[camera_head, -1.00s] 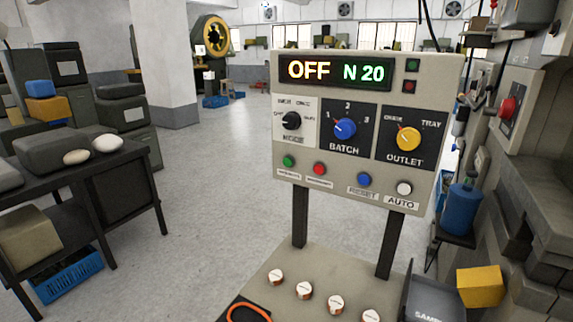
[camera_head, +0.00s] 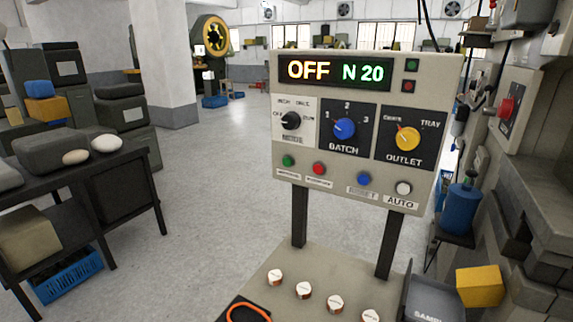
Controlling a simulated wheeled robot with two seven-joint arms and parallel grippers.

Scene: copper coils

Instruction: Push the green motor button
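The control panel (camera_head: 455,90) stands upright on two dark posts, with a display reading OFF and N 20 (camera_head: 335,72). A round green button (camera_head: 288,160) is at the lower left of the panel, above a label too small to read. Beside it are a red button (camera_head: 319,168), a blue button (camera_head: 364,178) over a RESET label and a white button (camera_head: 403,188) over an AUTO label. Neither gripper is in view.
The panel carries a black mode knob (camera_head: 291,120), a blue batch knob (camera_head: 344,128) and a yellow outlet knob (camera_head: 408,139). Several copper-sided coils (camera_head: 304,290) lie on the bench (camera_head: 262,283) below. A dark table (camera_head: 100,164) stands left; the floor between is clear.

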